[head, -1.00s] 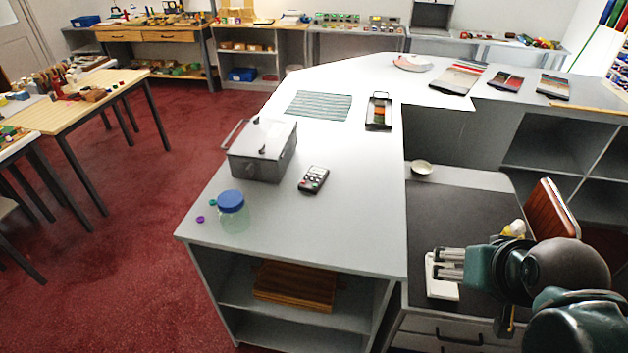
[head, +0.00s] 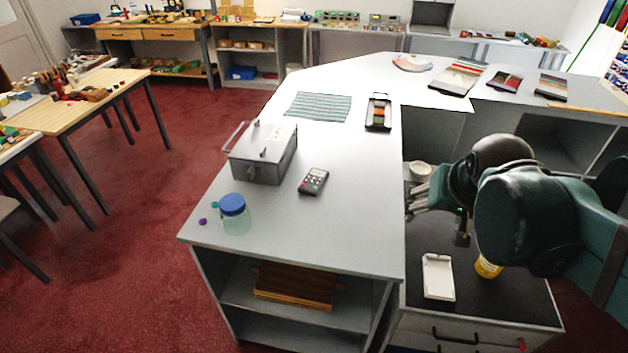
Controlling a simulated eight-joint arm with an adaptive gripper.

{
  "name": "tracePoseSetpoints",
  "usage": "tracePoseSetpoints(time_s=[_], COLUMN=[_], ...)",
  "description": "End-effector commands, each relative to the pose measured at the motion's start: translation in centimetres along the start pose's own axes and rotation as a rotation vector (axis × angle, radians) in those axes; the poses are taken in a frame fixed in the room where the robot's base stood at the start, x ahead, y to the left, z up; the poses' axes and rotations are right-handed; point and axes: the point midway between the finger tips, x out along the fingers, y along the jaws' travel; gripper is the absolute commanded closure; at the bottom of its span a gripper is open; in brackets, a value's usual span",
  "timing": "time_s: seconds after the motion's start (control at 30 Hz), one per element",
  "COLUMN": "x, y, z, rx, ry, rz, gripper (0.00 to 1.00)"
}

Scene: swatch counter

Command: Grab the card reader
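The card reader (head: 313,181) is a small dark handheld device with a keypad. It lies on the grey counter, right of the grey metal box and well left of my gripper. My gripper (head: 414,199) is at the counter's right side, over the lower dark desk, with its fingers pointing left. It is apart from the card reader and holds nothing that I can see. The gap between its fingertips is too small and blurred to judge. My arm hides part of the desk and shelves on the right.
A grey metal box (head: 262,152) with a handle and a blue-lidded jar (head: 235,213) stand left of the reader. A swatch tray (head: 378,112) and striped cloth (head: 318,106) lie behind. A white bowl (head: 420,170), white tray (head: 438,277) and yellow bottle (head: 487,266) are on the lower desk.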

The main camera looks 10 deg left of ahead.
Motion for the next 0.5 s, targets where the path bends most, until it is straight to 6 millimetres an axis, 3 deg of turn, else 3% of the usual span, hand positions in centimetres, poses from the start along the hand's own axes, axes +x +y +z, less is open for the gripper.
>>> tracePoseSetpoints(time_s=[0.5], x=[3.3], y=[-6.2], z=[-7.3], rx=[0.025], ry=[-0.048], rz=[0.006], gripper=[0.38])
